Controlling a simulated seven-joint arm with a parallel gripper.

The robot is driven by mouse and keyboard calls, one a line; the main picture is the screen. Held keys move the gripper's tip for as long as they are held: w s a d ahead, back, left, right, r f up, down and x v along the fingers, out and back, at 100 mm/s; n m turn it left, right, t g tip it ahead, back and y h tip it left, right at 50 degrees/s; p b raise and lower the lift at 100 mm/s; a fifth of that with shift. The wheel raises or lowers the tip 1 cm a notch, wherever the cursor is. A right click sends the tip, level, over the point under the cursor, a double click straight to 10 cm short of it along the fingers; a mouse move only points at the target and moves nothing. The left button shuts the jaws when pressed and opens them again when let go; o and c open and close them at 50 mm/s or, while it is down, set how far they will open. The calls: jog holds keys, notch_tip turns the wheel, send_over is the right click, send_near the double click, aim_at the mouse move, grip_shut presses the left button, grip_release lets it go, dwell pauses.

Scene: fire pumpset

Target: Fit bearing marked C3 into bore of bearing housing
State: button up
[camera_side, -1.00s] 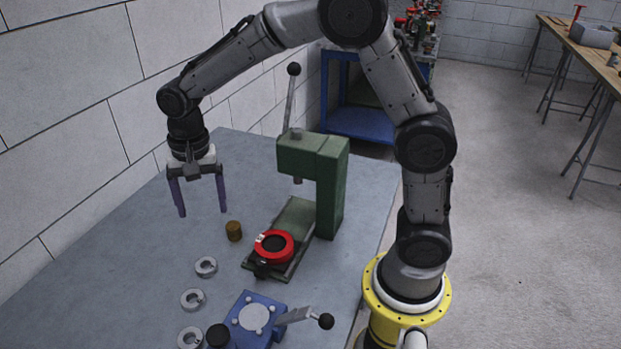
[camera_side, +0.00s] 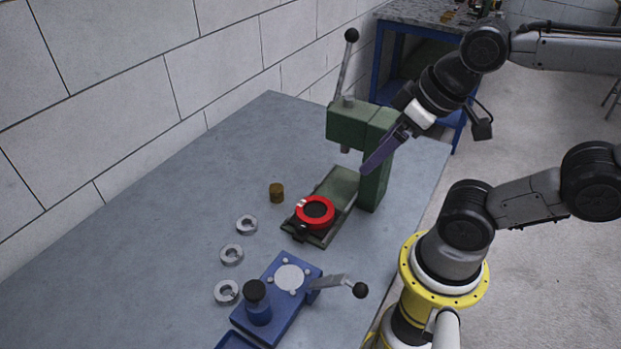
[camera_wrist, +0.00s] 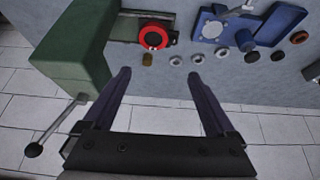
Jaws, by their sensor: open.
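A red ring-shaped housing (camera_side: 316,212), probably the bearing housing, sits on the base of the green press; its bore looks dark. It also shows in the wrist view (camera_wrist: 153,37). Silver ring bearings lie in a row on the table: one near the press (camera_side: 247,225), one in the middle (camera_side: 232,255), one nearer the front (camera_side: 227,292). I cannot read a C3 mark on any. My gripper (camera_side: 366,170) is tilted beside the press column, its fingers pointing down-left. In the wrist view my gripper (camera_wrist: 160,74) is open and empty, apart from the bearings and housing.
The green press (camera_side: 360,128) with its raised lever stands close to my fingers. A brass cylinder (camera_side: 276,193) stands left of its base. A blue fixture (camera_side: 291,278) with a lever and black knob is in front. The table's left side is clear, beside a block wall.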

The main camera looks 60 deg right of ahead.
dwell(0.3)
jog(key=w+r+n, duration=0.5)
jog(key=w+n, duration=0.2)
jog(key=n, duration=0.4)
jog(key=n+g, duration=0.5)
jog(key=n, duration=0.8)
send_over(245, 220)
jog(key=s, duration=0.1)
notch_tip(245, 220, down, 13)
jog(key=shift+g, duration=0.3)
jog(key=f, duration=0.4)
jog(key=a+f, duration=0.1)
jog(key=f, duration=0.7)
jog(key=shift+s+a+f, duration=0.1)
jog(key=shift+s+a, duration=0.05)
jog(key=shift+s, duration=0.1)
jog(key=shift+w+f, duration=0.15)
jog(key=shift+f, duration=2.7)
